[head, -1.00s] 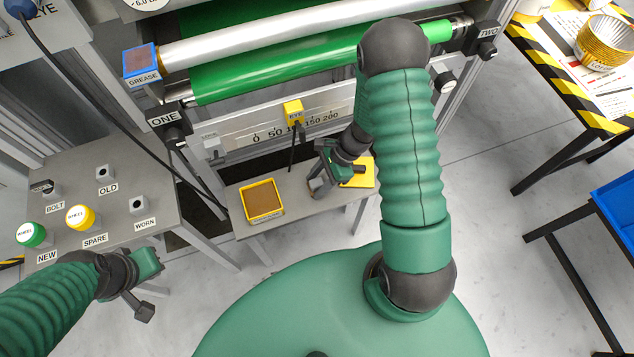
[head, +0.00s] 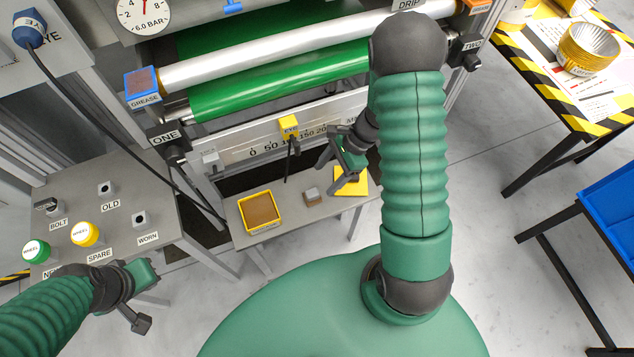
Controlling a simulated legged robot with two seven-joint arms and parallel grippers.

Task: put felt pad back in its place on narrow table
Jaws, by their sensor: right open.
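The felt pad, a small block with a grey top and brown sides (head: 313,197), sits on the narrow table (head: 284,226). It lies between a yellow-rimmed tray with a brown filling (head: 242,212) and a flat yellow square (head: 357,184). My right gripper (head: 330,175) is open and empty, above and behind the pad, and apart from it. It partly covers the yellow square. My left gripper (head: 143,298) is open and empty in front of the left grey table, far from the pad.
The left grey table (head: 128,215) holds a green wheel (head: 37,251), a yellow wheel (head: 85,233) and small blocks. Behind the narrow table stand the ruler bar (head: 235,156), a yellow eye sensor (head: 289,125) and green and silver rollers. A dark cable hangs at left.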

